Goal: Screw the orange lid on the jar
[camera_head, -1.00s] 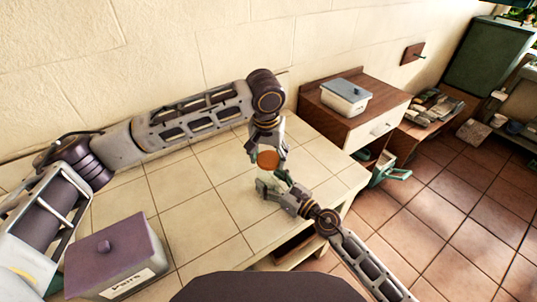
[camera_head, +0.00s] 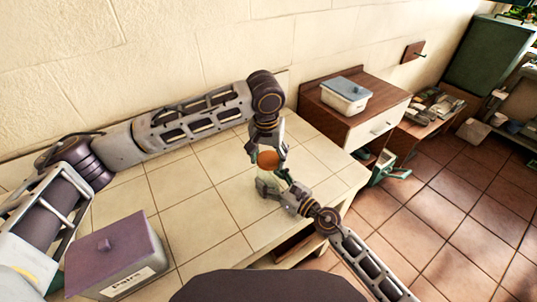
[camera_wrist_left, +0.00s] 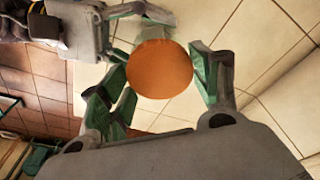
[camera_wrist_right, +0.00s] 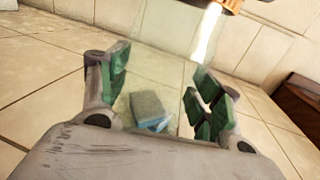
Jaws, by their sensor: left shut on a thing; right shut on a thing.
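The orange lid (camera_head: 268,160) is between the fingers of my left gripper (camera_head: 267,157), which is shut on it from above. In the left wrist view the round top of the lid (camera_wrist_left: 160,68) faces the camera, with the clear jar (camera_wrist_left: 145,30) partly behind it. The clear jar (camera_head: 266,184) is upright over the tiled counter, and my right gripper (camera_head: 272,188) is shut on it from the side. In the right wrist view the see-through jar (camera_wrist_right: 165,75) is between the fingers, with the lid's orange edge (camera_wrist_right: 231,5) at the top. Whether lid and rim touch I cannot tell.
A lidded box with a purple top (camera_head: 115,243) stands at the front left of the tiled counter (camera_head: 205,195). A blue-grey block (camera_wrist_right: 148,108) shows through the jar. A wooden cabinet (camera_head: 355,118) with a lidded white box (camera_head: 346,96) stands beyond the counter's right end.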

